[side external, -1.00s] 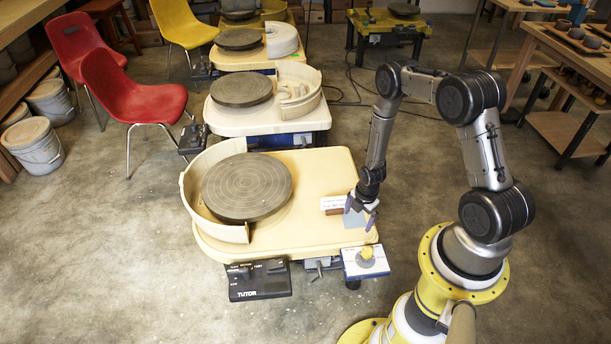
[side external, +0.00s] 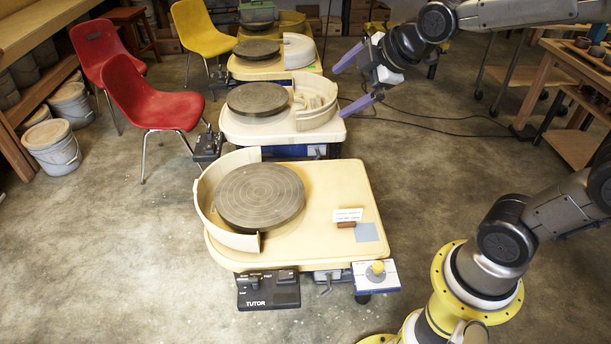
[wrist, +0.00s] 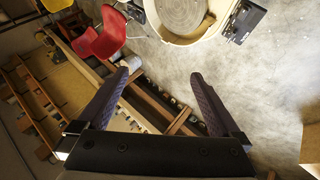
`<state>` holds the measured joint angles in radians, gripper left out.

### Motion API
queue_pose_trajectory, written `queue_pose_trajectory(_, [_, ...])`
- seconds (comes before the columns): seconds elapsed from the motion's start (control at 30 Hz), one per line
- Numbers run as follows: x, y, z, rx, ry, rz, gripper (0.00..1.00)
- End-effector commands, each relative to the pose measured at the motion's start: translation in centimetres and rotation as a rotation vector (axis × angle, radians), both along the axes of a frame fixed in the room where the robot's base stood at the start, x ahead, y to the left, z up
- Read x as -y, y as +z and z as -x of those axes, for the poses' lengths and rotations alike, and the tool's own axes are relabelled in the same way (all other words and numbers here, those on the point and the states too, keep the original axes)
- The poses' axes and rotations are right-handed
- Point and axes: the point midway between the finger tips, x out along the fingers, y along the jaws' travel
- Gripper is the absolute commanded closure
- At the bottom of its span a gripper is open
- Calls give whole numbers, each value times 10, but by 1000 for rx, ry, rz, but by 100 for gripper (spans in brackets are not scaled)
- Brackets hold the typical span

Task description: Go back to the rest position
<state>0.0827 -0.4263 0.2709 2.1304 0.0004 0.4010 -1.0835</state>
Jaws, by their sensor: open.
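My gripper (side external: 342,92) is raised in the air in the side view, above and behind the nearest pottery wheel. Its two purple fingers are spread wide and point left, with nothing between them. The wrist view also shows the open, empty fingers (wrist: 160,76). On the nearest wheel's cream table (side external: 310,235), a white card (side external: 347,214) with print stands by a small brown block (side external: 346,225). A blue-grey square (side external: 367,232) lies flat beside them. The gripper is well clear of all of these.
The round grey wheel head (side external: 260,195) sits inside a cream splash guard. More wheels stand in a row behind. Red chairs (side external: 150,95) are at left, a wooden bench (side external: 572,85) at right.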

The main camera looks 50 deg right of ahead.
Motion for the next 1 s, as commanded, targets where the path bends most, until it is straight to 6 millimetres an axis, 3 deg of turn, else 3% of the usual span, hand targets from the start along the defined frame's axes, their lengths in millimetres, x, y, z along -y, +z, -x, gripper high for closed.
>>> queue_pose_trajectory(0.07, [-14,18,42,26,-70,-102,0])
queue_pose_trajectory(0.17, [-26,21,96,15,-199,-258,0])
queue_pose_trajectory(0.3, [-30,-2,153,-68,-429,-453,0])
queue_pose_trajectory(0.4, [-29,-25,176,-161,-595,-538,0])
queue_pose_trajectory(0.6, [-29,-37,190,-223,-780,-629,0])
queue_pose_trajectory(1.0, [-29,-37,190,-219,-802,-645,0])
